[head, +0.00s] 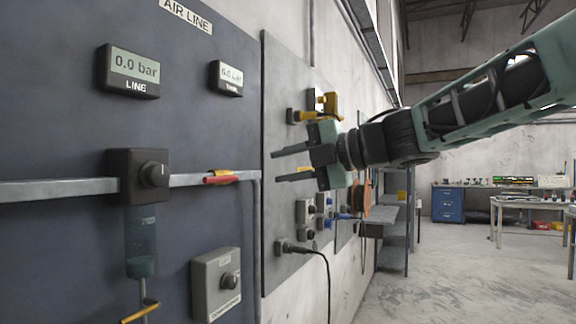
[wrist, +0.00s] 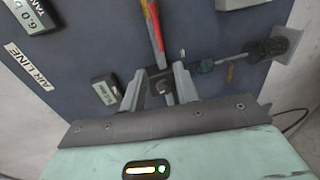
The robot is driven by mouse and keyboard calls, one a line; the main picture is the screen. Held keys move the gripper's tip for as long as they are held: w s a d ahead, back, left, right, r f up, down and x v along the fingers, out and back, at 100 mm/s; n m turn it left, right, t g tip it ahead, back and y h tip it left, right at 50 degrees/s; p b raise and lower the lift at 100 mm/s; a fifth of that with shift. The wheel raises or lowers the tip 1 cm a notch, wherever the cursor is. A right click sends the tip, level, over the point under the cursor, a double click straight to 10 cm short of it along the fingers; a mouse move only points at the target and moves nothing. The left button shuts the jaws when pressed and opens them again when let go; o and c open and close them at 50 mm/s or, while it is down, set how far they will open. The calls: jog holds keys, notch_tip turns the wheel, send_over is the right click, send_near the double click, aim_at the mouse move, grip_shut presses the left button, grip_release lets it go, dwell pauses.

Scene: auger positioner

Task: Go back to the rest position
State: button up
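My gripper (head: 275,166) is in the middle of the head view, held out from the wall panels at the end of my arm, which reaches in from the right. Its two dark fingers point left and are apart, with nothing seen between them. The wrist view also shows the fingers (wrist: 159,75) apart, in front of the dark blue air line panel (wrist: 90,50). A small dark fitting shows beyond the gap between them; I cannot tell its distance.
A grey shelf (head: 394,230) stands behind. Open floor (head: 450,285) lies at right.

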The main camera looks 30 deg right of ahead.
dwell(0.3)
jog(key=s+a+f+m+g+h, duration=0.1)
jog(key=a+f+m+h, duration=0.2)
jog(key=f, duration=0.4)
jog(key=s+a+f+m+g+h, duration=0.1)
jog(key=a+f+m, duration=0.2)
jog(key=f+m, duration=0.35)
jog(key=s+a+f+m+g+h, duration=0.1)
jog(key=a+f+m+h, duration=0.2)
jog(key=f, duration=0.4)
jog(key=s+a+f+m+g+h, duration=0.1)
jog(key=s+f+m+g, duration=0.1)
jog(key=s+f+g, duration=0.2)
jog(key=s+a+f+m+g+h, duration=0.1)
jog(key=s+f+m+g, duration=0.2)
jog(key=s+f, duration=0.7)
jog(key=s+g, duration=0.2)
jog(key=s, duration=0.6)
jog(key=shift+a+f+g, duration=0.2)
jog(key=shift+f+g, duration=0.05)
jog(key=shift+g, duration=0.05)
